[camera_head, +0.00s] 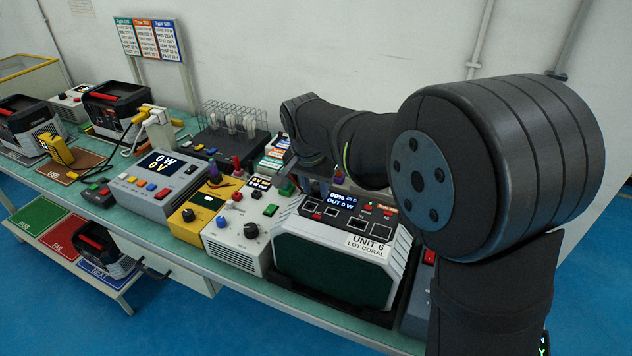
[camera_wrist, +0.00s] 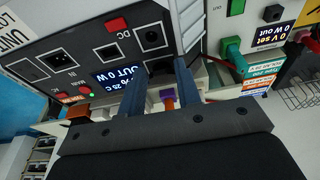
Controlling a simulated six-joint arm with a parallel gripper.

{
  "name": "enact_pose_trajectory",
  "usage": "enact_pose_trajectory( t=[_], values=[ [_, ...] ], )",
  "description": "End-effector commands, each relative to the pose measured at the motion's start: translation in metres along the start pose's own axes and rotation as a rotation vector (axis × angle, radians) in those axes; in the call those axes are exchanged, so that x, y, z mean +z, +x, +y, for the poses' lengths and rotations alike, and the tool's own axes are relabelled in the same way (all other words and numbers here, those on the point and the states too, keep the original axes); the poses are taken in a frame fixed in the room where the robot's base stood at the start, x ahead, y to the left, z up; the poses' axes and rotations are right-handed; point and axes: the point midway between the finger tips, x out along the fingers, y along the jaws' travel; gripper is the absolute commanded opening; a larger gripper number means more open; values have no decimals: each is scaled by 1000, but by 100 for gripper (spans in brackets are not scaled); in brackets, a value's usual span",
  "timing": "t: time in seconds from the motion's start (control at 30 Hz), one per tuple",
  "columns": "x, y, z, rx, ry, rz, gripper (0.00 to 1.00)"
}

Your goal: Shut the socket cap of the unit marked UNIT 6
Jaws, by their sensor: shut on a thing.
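The unit marked UNIT 6 (camera_head: 370,243) stands at the front of the bench in the head view, its sloped panel facing up. In the wrist view its dark panel (camera_wrist: 75,45) has several sockets and a lit display (camera_wrist: 118,78). A round socket (camera_wrist: 152,35) near the DC label looks uncovered, with a small red square (camera_wrist: 117,24) beside it. My gripper (camera_wrist: 158,68) reaches the panel edge past the display, its two fingers shut on a dark part that may be the socket cap. The fingers partly hide it. My arm mostly hides the gripper in the head view.
A white supply with knobs (camera_head: 235,243) stands close on the left of UNIT 6, then a yellow box (camera_head: 190,222) and a grey meter (camera_head: 150,193). A purple piece (camera_wrist: 167,97) lies beyond the fingers. A wire rack (camera_head: 235,115) stands behind.

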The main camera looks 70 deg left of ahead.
Motion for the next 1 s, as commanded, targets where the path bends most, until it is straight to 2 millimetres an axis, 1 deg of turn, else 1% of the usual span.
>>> enact_pose_trajectory(
  t=[0.1, 0.4, 0.43, 0.5, 0.53, 0.83, 0.93, 1.0],
  values=[
    [1, 1, 0, -2, -2, 34, 8],
    [1, 1, 0, -2, -1, 38, 8],
    [1, 1, 0, -2, -1, 38, 36],
    [1, 1, 0, -2, -1, 37, 50],
    [1, 1, 0, -2, -1, 37, 52],
    [1, -1, 0, -2, -2, 37, 52],
    [2, -9, 0, -3, -2, 37, 52],
    [2, -20, -1, -5, -1, 39, 52]
  ],
)
